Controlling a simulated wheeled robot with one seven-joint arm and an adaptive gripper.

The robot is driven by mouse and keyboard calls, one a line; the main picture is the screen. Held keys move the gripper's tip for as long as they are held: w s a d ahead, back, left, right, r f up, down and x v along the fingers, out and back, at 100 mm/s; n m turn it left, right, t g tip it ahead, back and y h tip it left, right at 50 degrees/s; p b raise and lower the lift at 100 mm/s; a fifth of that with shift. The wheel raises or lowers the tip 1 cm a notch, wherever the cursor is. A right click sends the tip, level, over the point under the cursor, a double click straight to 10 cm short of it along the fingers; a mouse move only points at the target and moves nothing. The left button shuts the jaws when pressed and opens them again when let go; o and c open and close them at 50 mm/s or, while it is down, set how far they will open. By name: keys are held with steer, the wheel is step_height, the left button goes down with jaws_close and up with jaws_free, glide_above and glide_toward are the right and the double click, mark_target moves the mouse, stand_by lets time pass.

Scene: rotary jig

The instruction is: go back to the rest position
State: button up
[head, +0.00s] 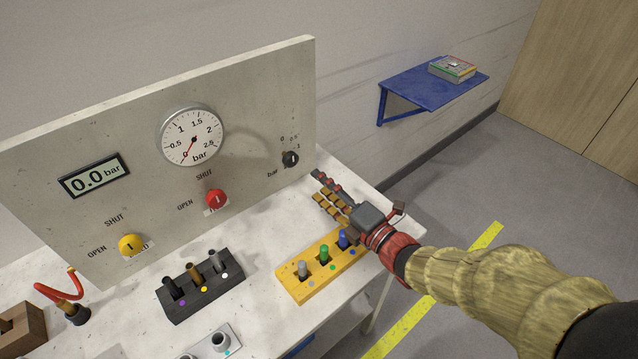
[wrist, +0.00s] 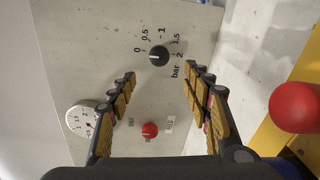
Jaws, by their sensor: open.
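My gripper (head: 318,184) is open and empty, above the table's right part, in front of the panel (head: 250,115). It points left toward the panel. In the wrist view its two fingers (wrist: 162,72) stand wide apart, with the black knob (wrist: 158,56) showing between and beyond the tips, apart from them. In the head view that black knob (head: 290,159) sits on the panel's right side, beside a bar scale. The yellow peg block (head: 292,288) lies below and in front of my gripper, holding grey, green and blue pegs.
The panel bears a dial gauge (head: 192,136), a display reading 0.0 bar (head: 94,176), a red knob (head: 216,199) and a yellow knob (head: 131,245). A dark peg block (head: 202,293) stands left. A blue shelf (head: 410,95) is on the wall. A red round thing (wrist: 295,107) is close at the wrist view's right.

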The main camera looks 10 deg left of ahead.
steer(key=shift+w+r, duration=0.1)
stand_by(0.3)
steer(key=d+r+m+h+p, duration=0.2)
steer(key=d+r+m+h, duration=0.35)
steer(key=d+m, duration=0.4)
steer(key=d+r+m+h+p, duration=0.2)
steer(key=d+r+m+h, duration=0.35)
steer(key=d, duration=0.65)
steer(key=s+d+m+g+h+p, duration=0.1)
steer(key=s+d+m+g, duration=0.2)
steer(key=s+m, duration=0.4)
steer(key=s+d+m+g+h+p, duration=0.1)
steer(key=s+m, duration=0.6)
steer(key=s, duration=0.8)
steer(key=shift+s+d+r+m+g+p, duration=0.25)
steer(key=shift+d+m+g+p, duration=0.25)
steer(key=shift+d+g, duration=0.5)
steer(key=shift+c, duration=0.8)
